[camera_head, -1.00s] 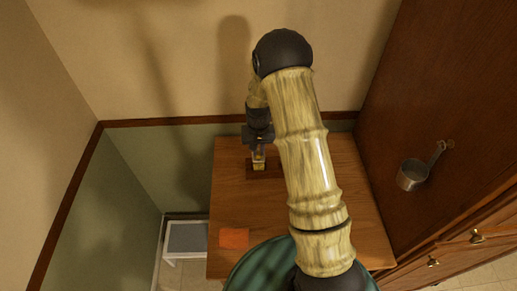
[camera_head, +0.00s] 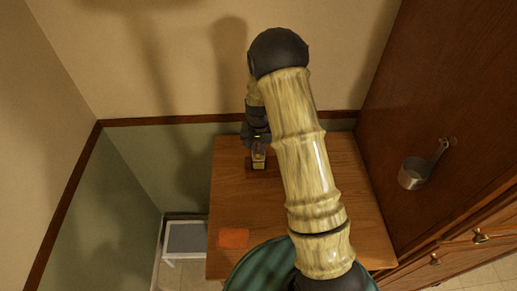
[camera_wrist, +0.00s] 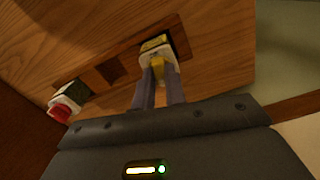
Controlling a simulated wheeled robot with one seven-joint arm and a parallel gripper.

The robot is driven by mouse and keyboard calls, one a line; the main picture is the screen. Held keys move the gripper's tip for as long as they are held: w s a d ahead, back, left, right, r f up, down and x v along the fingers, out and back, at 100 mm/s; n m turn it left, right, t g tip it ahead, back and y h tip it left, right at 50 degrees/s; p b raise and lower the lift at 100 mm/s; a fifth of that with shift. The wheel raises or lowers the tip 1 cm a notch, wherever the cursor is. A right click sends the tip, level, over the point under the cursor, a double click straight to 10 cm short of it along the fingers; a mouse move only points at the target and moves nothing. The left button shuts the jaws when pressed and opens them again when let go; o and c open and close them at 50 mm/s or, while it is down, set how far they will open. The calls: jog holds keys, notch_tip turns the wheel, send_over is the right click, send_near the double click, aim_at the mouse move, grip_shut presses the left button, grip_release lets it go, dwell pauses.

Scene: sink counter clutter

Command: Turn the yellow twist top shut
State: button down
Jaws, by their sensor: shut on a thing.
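The yellow twist top (camera_wrist: 157,68) sits between the two grey fingers of my gripper (camera_wrist: 159,76) in the wrist view. My gripper is shut on it, so its sides are partly hidden. It is on a pale container with a yellow patch (camera_wrist: 155,43), which stands in a dark square recess of a wooden strip. In the head view, my gripper (camera_head: 258,146) points down at the container (camera_head: 259,162) near the back of the wooden table. The twist top is too small and covered there to make out, and I cannot tell how far it is turned.
A second container with a red top (camera_wrist: 61,112) is at the left in the wrist view. An empty dark recess (camera_wrist: 115,71) lies between them. An orange square (camera_head: 234,238) lies on the table (camera_head: 225,200). A metal pan (camera_head: 412,174) hangs on the right panel.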

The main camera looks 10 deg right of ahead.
jog(key=m+b, duration=0.1)
jog(key=m, duration=0.7)
jog(key=m+p, duration=0.1)
jog(key=m, duration=0.3)
jog(key=shift+r+m, duration=0.1)
jog(key=shift+m, duration=0.2)
jog(key=m+p, duration=0.1)
jog(key=m, duration=0.3)
jog(key=shift+m+p, duration=0.3)
jog(key=shift+p, duration=0.05)
jog(key=m+p, duration=0.2)
jog(key=m, duration=0.2)
jog(key=m+p, duration=0.1)
jog(key=m, duration=0.3)
jog(key=shift+p, duration=0.4)
jog(key=m+p, duration=0.2)
jog(key=m, duration=0.2)
jog(key=shift+m, duration=0.3)
jog(key=shift+m+p, duration=0.85)
jog(key=shift+m, duration=1.05)
